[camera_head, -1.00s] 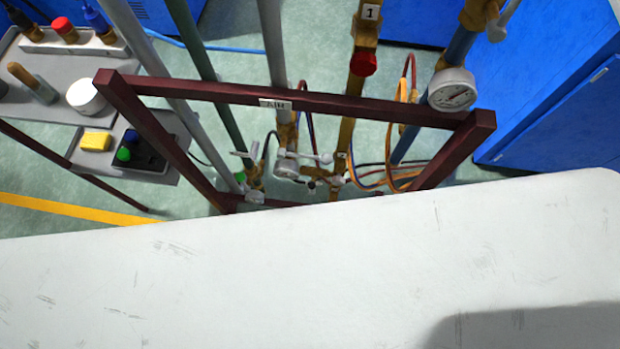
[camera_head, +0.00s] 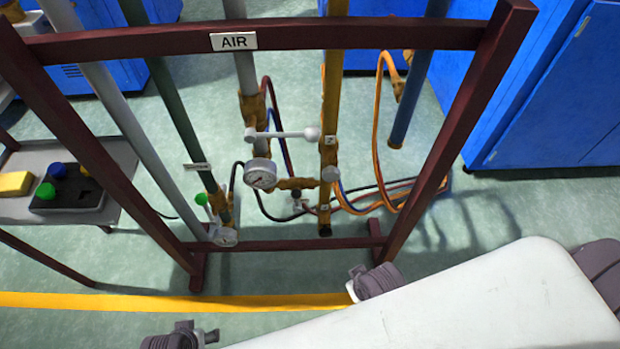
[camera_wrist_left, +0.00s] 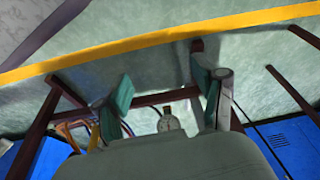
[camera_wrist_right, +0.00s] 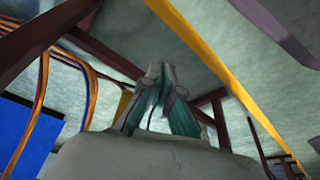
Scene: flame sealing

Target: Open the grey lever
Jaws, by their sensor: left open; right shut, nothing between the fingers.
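The grey lever (camera_head: 288,134) is a light bar with a round knob at its right end. In the head view it lies across the grey pipe (camera_head: 245,75) under the AIR sign (camera_head: 234,41), inside a dark red frame. My left gripper (camera_wrist_left: 166,88) is open and empty in the left wrist view, with a gauge (camera_wrist_left: 168,123) showing beyond its fingers. My right gripper (camera_wrist_right: 156,72) is shut and empty in the right wrist view, with hoses to its left. Neither gripper's fingers can be made out in the head view, and no contact with the lever shows.
The dark red frame (camera_head: 370,33) stands around several pipes. A pressure gauge (camera_head: 261,174) sits just below the lever. Orange hoses (camera_head: 377,120) loop at the right. A grey cart (camera_head: 120,160) stands left, blue cabinets (camera_head: 545,100) right. Floor near the yellow line (camera_head: 120,301) is clear.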

